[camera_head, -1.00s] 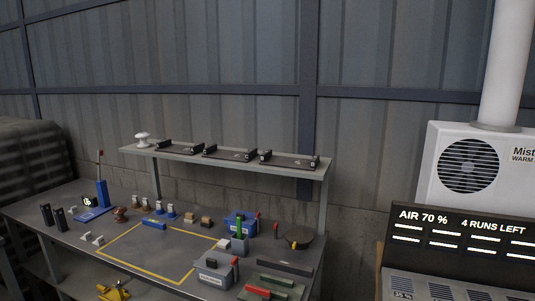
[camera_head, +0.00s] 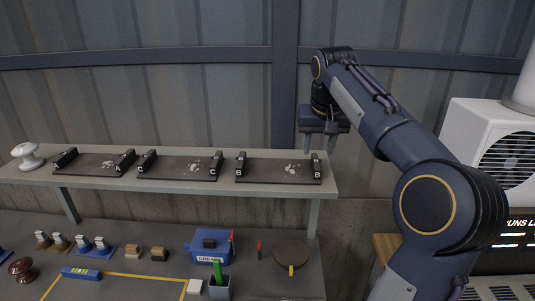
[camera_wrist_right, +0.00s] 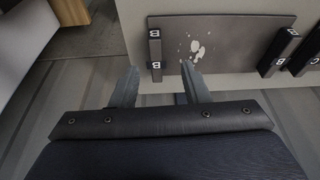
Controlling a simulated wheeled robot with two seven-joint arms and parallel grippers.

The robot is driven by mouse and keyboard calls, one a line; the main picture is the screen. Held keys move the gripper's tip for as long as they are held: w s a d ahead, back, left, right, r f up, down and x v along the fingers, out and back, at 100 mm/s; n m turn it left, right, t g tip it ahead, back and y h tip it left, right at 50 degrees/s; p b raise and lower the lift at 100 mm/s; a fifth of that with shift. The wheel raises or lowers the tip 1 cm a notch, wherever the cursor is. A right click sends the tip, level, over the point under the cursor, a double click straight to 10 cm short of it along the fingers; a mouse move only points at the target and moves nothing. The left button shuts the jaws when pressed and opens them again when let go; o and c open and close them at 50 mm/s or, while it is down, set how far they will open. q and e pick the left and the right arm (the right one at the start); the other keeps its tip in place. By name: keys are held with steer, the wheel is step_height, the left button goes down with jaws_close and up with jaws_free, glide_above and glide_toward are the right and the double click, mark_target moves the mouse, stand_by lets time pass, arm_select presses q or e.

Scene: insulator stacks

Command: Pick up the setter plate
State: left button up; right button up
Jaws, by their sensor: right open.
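Three dark flat setter plates lie in a row on the raised shelf: a left one (camera_head: 98,168), a middle one (camera_head: 178,172) and a right one (camera_head: 270,175). Each has black end blocks with white letters and pale smudges on top. My right gripper (camera_head: 319,146) is open and empty, pointing down above the shelf's right end, just beyond the right plate. In the right wrist view the gripper (camera_wrist_right: 157,82) is beside the near end of a plate (camera_wrist_right: 228,30) whose blocks are marked B. I see no contact. My left gripper is out of view.
A white knob-shaped insulator (camera_head: 28,155) stands at the shelf's left end. The bench below holds a blue box (camera_head: 210,248), a dark round disc (camera_head: 290,254), a grey cup (camera_head: 219,287) and small blocks. A white machine (camera_head: 490,140) stands at right.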

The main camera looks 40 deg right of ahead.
mark_target(316, 162)
steer(key=shift+w+d+r, duration=0.1)
steer(key=shift+w+d, duration=0.6)
steer(key=shift+d, duration=0.1)
steer(key=shift+w+d+m, duration=0.1)
steer(key=shift+d+m, duration=0.15)
steer(key=shift+m, duration=0.05)
steer(key=shift+d+f, duration=0.1)
steer(key=shift+f, duration=0.35)
steer(key=shift+a+x, duration=0.1)
steer(key=shift+x, duration=1.5)
steer(key=shift+a+x, duration=0.15)
steer(key=shift+x, duration=1.4)
steer(key=shift+s+f, duration=0.2)
steer(key=shift+f, duration=0.1)
jaws_close()
